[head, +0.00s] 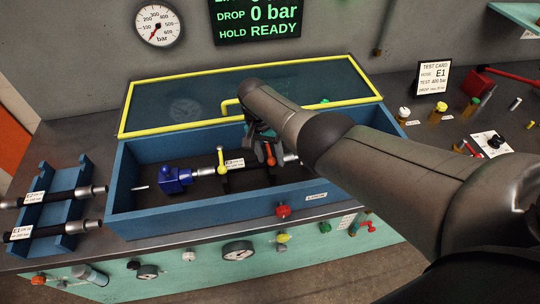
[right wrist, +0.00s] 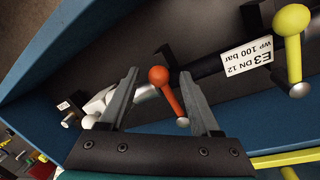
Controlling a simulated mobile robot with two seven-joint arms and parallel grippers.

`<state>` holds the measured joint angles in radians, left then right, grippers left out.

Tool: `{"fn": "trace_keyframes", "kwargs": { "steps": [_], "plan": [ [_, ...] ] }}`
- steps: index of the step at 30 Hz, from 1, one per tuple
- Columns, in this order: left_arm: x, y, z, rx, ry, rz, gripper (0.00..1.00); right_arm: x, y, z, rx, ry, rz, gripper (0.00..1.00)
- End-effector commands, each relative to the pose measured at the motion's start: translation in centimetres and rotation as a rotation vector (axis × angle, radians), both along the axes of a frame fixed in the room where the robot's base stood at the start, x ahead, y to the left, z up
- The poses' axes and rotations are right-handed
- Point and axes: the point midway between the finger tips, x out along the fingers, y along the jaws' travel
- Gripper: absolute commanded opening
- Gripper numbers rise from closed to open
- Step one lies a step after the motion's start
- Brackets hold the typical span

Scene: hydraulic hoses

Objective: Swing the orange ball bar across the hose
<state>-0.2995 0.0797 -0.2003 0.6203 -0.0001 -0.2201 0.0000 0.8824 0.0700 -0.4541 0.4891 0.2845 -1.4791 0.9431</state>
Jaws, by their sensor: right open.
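The orange ball bar (head: 269,154) stands at the right end of the hose inside the blue test box. In the right wrist view, the orange ball bar (right wrist: 159,77) shows its round ball and short stem between my open fingers, with gaps on both sides. My right gripper (right wrist: 159,73) is open and empty. In the head view my right gripper (head: 263,134) is just above the bar, partly hidden by my arm. The black hose (right wrist: 208,66) carries a white label reading E3 DN 12. My left gripper is not in view.
A yellow ball bar (head: 221,162) stands at the hose's left part, near a blue fitting (head: 175,179). The box's yellow-framed clear lid (head: 190,80) is raised behind. A blue rack (head: 62,211) with two hoses stands left. The box walls surround the bar closely.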

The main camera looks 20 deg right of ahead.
Motion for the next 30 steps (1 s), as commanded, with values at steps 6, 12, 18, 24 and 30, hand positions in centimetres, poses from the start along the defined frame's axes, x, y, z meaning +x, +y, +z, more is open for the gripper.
{"fn": "trace_keyframes", "kwargs": {
  "steps": [6, 12, 18, 24, 30],
  "plan": [
    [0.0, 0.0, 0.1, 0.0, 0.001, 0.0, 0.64, 0.0, 0.0, 0.1, 0.0, 0.002, 0.001, 0.64],
    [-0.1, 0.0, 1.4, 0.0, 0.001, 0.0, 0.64, 0.3, 0.4, 2.6, 0.002, -0.001, 0.001, 0.64],
    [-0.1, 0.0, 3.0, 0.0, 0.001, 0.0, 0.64, 1.0, 1.0, 7.3, 0.001, -0.003, 0.002, 0.64],
    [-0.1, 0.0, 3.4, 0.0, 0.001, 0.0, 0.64, 1.6, 1.6, 11.5, 0.002, -0.003, 0.001, 0.64],
    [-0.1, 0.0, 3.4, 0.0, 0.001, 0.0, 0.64, 1.9, 2.0, 14.2, 0.0, -0.001, 0.0, 0.64]
  ]
}}
